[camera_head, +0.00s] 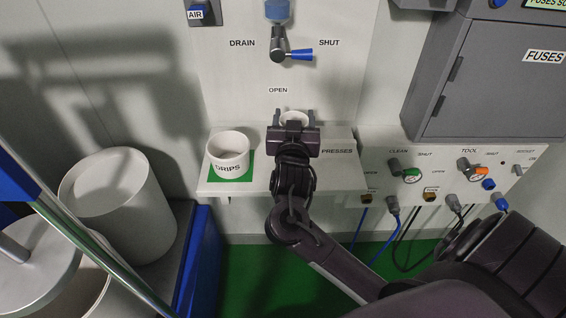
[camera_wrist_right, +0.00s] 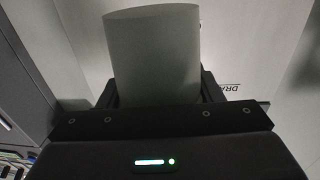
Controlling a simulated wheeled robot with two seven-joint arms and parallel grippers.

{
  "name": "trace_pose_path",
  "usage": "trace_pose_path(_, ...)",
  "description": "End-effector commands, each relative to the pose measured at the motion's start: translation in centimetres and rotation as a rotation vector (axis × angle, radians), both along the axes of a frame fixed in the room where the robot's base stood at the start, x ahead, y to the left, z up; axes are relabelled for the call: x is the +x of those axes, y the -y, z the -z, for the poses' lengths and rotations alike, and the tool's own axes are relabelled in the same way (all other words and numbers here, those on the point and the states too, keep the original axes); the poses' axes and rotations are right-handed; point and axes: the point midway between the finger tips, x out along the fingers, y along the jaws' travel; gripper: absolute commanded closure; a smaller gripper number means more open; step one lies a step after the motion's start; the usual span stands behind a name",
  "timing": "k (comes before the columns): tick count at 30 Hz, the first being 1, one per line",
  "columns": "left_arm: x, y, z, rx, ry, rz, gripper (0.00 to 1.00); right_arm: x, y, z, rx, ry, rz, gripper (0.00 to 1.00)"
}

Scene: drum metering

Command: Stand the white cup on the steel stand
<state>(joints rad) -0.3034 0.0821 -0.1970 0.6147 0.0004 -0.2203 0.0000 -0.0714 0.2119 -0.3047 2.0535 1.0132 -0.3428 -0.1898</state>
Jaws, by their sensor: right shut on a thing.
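The white cup (camera_head: 294,117) is between the fingers of my right gripper (camera_head: 295,121), over the back of the wall shelf and below the drain outlet. In the right wrist view the cup (camera_wrist_right: 152,50) looks pale grey and fills the space between the two dark fingers of the right gripper (camera_wrist_right: 158,92). The gripper is shut on it. The gripper hides most of the cup in the head view, and its base does not show. I cannot make out the steel stand; the gripper and arm cover that part of the shelf. My left gripper is not in view.
A white DRIPS cup (camera_head: 228,152) stands on a green mat (camera_head: 240,179) on the shelf (camera_head: 345,178), left of my gripper. A drain valve with a blue lever (camera_head: 298,55) is above. A valve panel (camera_head: 440,152) is at right; large pale drums (camera_head: 118,205) stand at left.

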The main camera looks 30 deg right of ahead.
Motion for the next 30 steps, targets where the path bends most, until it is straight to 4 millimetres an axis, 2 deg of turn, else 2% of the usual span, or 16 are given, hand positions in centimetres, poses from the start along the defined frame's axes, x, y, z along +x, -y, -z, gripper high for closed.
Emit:
trace_pose_path(7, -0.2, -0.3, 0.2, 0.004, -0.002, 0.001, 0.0, 0.1, 0.2, 4.4, -0.005, -0.006, 0.008, 0.64)
trace_pose_path(13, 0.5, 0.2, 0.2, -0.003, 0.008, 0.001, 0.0, 0.1, 0.2, 6.4, -0.003, -0.002, 0.007, 0.64)
trace_pose_path(19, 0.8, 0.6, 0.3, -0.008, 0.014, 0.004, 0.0, 0.1, 0.1, 9.2, -0.003, -0.004, 0.005, 0.64)
trace_pose_path(30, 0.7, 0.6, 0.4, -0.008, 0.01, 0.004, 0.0, 0.1, 0.2, 9.8, -0.001, -0.001, 0.005, 0.64)
